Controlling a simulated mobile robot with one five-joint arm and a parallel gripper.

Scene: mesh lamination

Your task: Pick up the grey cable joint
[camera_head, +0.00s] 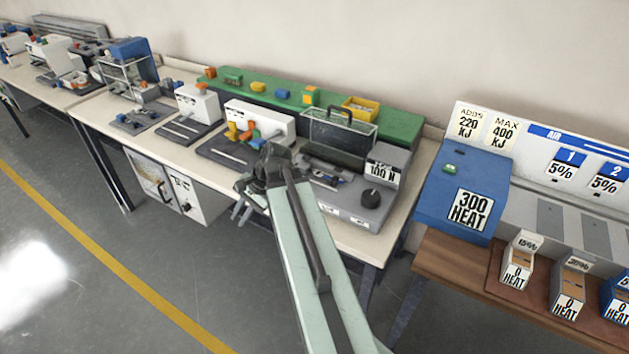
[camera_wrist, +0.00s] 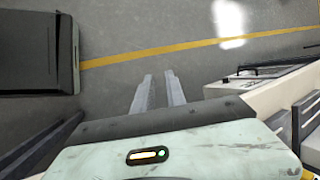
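I cannot make out the grey cable joint for certain in either view. Small grey and blue parts (camera_head: 325,181) lie on the base of the grey tester marked 100 N (camera_head: 350,208), too small to tell apart. My gripper (camera_wrist: 158,75) shows in the wrist view with its two grey fingers apart and nothing between them, over bare floor. In the head view my gripper (camera_head: 241,217) hangs in front of the workbench edge, below the bench top, partly hidden by my arm.
The workbench (camera_head: 345,237) carries several machines and a green shelf (camera_head: 395,120) with small orange and yellow parts. A blue heat machine (camera_head: 460,195) stands on the right table. A white cabinet (camera_head: 165,187) sits under the bench. The floor (camera_head: 110,270) in front is clear.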

